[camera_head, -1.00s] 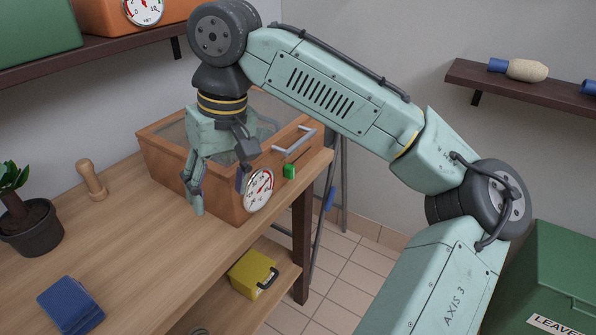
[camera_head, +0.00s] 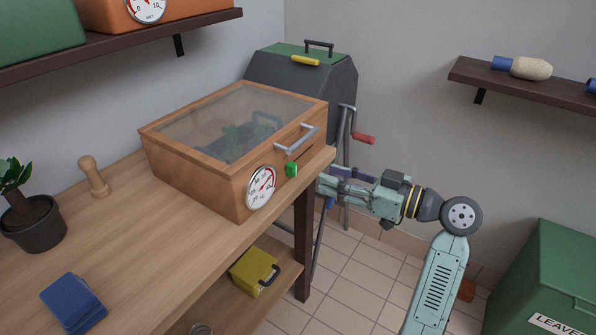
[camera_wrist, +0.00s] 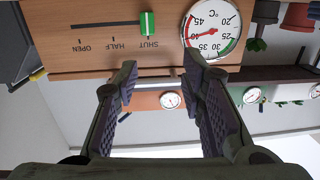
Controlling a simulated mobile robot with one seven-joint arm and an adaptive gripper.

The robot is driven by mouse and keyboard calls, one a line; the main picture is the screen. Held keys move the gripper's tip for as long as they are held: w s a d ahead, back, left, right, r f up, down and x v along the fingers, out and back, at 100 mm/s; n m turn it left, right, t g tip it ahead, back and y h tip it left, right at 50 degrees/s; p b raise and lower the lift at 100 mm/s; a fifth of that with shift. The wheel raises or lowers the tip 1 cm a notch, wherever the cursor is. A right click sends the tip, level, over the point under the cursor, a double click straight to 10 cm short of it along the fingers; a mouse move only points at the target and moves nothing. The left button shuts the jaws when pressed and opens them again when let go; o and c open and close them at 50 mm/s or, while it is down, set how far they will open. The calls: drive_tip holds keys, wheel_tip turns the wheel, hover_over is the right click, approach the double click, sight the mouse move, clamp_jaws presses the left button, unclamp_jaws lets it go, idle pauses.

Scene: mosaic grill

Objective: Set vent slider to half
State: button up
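The vent slider is a small green knob (camera_head: 291,170) on the front of a wooden glass-lidded box (camera_head: 190,172), right of its dial. In the wrist view, which is upside down, the green knob (camera_wrist: 147,24) stands at the SHUT mark of a dark slot (camera_wrist: 105,24); HALF (camera_wrist: 113,45) and OPEN are the other marks. My gripper (camera_wrist: 160,72) is open and empty, its two fingers apart, with the knob beyond the fingertips and not touching. In the head view my gripper (camera_head: 328,187) is beside the table's right end, lower than the knob.
A round temperature dial (camera_wrist: 210,33) sits beside the slider. A metal handle (camera_head: 297,139) juts from the box above the knob. The table leg (camera_head: 304,245) is near my gripper. A dark grill (camera_head: 300,85) with a red-handled crank (camera_head: 363,138) stands behind.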

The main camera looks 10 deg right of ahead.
sight(296, 167)
drive_tip(key=shift+t, duration=0.7)
drive_tip(key=w+a+p, duration=0.1)
drive_tip(key=w, duration=0.1)
drive_tip(key=w+a+f+p, duration=0.1)
drive_tip(key=w+a, duration=0.1)
drive_tip(key=w+a+f+p, duration=0.1)
drive_tip(key=w+a, duration=0.1)
drive_tip(key=shift+w+a, duration=0.2)
drive_tip(key=shift+w, duration=0.2)
drive_tip(key=shift+w+a+f+p, duration=0.1)
drive_tip(key=shift+w+a+p, duration=0.2)
drive_tip(key=shift+c, duration=0.2)
clamp_jaws()
